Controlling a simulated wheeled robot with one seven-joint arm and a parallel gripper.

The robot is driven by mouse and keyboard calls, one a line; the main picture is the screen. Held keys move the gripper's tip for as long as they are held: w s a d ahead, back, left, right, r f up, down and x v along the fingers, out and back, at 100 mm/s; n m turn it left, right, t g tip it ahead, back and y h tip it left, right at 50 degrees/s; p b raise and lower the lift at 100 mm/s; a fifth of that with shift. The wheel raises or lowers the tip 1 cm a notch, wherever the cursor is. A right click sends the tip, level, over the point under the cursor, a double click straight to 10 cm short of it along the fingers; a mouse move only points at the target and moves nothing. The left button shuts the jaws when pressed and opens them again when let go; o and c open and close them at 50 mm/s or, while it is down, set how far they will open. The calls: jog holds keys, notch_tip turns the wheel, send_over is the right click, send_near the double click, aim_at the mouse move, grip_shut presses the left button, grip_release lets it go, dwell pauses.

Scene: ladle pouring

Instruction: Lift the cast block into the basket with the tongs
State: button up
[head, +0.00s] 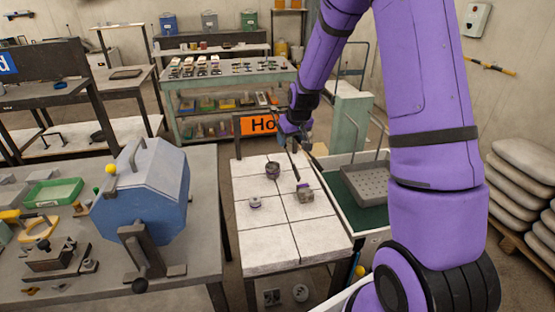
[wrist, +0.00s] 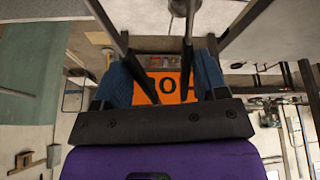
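My gripper (head: 297,128) is above the far end of a white tiled table (head: 255,225). It is around dark tongs (head: 293,163), whose legs point down toward the table. In the wrist view the tongs' dark legs (wrist: 188,50) stand apart between my gripper's blue fingers (wrist: 163,82), with nothing seen between them. A small grey block with a purple mark (head: 306,194), likely the cast block, sits on the tiles, nearer than the tongs and apart from them.
A dark round piece (head: 272,171) and a small grey piece (head: 255,203) also sit on the tiles. A blue machine (head: 150,195) stands on the left bench. Sacks (head: 522,185) are stacked at right.

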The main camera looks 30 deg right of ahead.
jog(key=shift+w+d+r+m+h, duration=0.15)
jog(key=shift+w+d+r+m, duration=0.15)
jog(key=shift+w+d+m, duration=0.25)
jog(key=shift+w+d+r+m+h, duration=0.15)
jog(key=shift+w+d+r+m, duration=0.15)
jog(key=shift+d, duration=0.35)
jog(key=shift+f, duration=0.1)
notch_tip(320, 180, down, 10)
dwell(0.4)
grip_shut()
jog(key=shift+r, duration=6.1)
